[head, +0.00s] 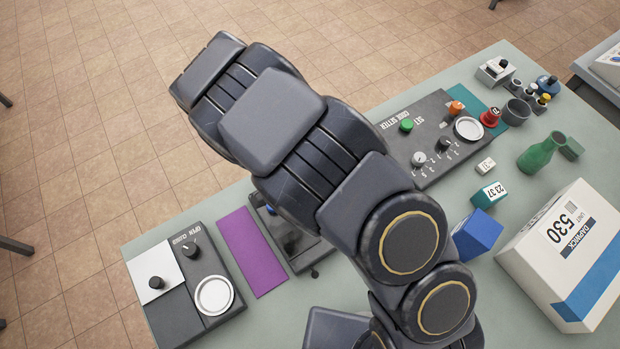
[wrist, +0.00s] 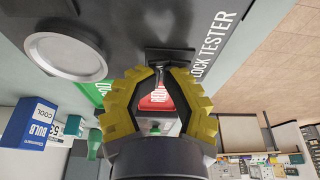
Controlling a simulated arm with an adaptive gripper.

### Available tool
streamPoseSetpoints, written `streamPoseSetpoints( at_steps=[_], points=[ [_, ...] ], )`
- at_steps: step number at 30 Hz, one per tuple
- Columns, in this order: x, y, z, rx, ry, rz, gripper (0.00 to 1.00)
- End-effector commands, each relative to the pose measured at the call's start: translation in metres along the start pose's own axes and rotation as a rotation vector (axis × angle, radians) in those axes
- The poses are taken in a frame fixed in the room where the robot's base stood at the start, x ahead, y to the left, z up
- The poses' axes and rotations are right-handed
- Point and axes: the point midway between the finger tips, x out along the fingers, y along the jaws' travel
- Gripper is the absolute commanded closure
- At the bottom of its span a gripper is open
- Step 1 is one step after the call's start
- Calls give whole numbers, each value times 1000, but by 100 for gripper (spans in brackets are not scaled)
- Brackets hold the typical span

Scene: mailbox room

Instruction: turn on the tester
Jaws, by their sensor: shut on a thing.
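The lock tester is a dark grey panel (wrist: 130,22) with white LOCK TESTER lettering in the wrist view. It carries a dark switch plate (wrist: 170,54), a red field (wrist: 158,96) and a green field (wrist: 96,92), both partly behind my fingers. My gripper (wrist: 163,72), with yellow ridged fingers, is closed at its tips on the small dark switch lever, which the fingertips largely hide. I cannot tell the switch's position. In the head view only part of the tester (head: 302,260) shows under my arm, and my gripper is hidden there.
A purple mat (head: 252,250) and a knobbed panel (head: 180,318) lie left of the tester. A set-code panel (head: 440,110) is to its right.

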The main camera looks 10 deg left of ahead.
Motion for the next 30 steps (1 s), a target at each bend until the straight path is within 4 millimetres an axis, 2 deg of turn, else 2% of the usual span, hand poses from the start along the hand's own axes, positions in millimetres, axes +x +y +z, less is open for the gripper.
streamPoseSetpoints(
  at_steps=[1,9,30],
  points=[
    [6,14,1,-2,-2,45,100],
    [7,15,1,-2,-3,50,100],
    [4,-13,2,1,-3,7,100]
  ],
)
